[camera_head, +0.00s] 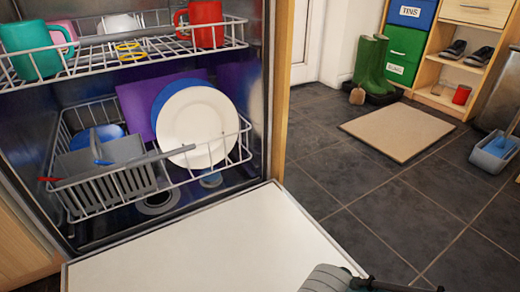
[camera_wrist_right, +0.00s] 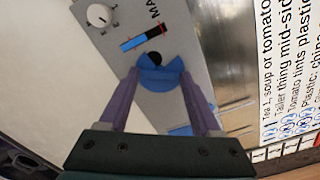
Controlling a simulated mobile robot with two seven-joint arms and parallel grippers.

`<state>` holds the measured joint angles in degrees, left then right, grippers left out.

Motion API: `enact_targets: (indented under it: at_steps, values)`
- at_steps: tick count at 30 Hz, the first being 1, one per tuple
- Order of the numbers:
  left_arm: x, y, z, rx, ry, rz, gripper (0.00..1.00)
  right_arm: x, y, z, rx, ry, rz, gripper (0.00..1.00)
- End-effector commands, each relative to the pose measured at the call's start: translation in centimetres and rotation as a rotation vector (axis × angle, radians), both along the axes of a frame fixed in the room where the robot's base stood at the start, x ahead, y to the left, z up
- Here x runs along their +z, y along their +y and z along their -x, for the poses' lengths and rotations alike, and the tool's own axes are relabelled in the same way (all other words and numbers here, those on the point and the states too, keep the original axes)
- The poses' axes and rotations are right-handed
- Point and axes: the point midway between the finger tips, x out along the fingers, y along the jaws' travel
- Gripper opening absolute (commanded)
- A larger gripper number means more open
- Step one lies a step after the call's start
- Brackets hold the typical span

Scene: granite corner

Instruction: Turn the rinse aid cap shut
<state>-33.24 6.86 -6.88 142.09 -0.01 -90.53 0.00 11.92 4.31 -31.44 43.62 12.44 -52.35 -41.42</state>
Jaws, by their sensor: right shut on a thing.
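In the right wrist view, my right gripper (camera_wrist_right: 160,84) has its two purple fingers on either side of a blue rinse aid cap (camera_wrist_right: 160,75), and is shut on it. The cap lies against a grey panel (camera_wrist_right: 185,45), partly around a dark round opening (camera_wrist_right: 155,58). I cannot tell how far the cap is turned. My left gripper is not in view.
The lower rack (camera_head: 110,190) holds plates and a cutlery basket; the upper rack (camera_head: 120,55) holds cups. The tiles right of the door are clear.

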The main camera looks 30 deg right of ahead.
Motion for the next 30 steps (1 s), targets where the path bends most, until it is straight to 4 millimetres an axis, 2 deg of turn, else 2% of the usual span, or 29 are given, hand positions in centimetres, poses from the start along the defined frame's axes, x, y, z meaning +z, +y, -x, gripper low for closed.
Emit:
enact_targets:
  at_steps: [21,30]
  values:
    - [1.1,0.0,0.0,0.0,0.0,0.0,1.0,0.0,0.0,0.0,-0.676,0.001,0.0,0.09]
    - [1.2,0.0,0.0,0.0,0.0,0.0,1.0,0.0,0.0,0.0,-0.901,0.001,0.0,0.09]
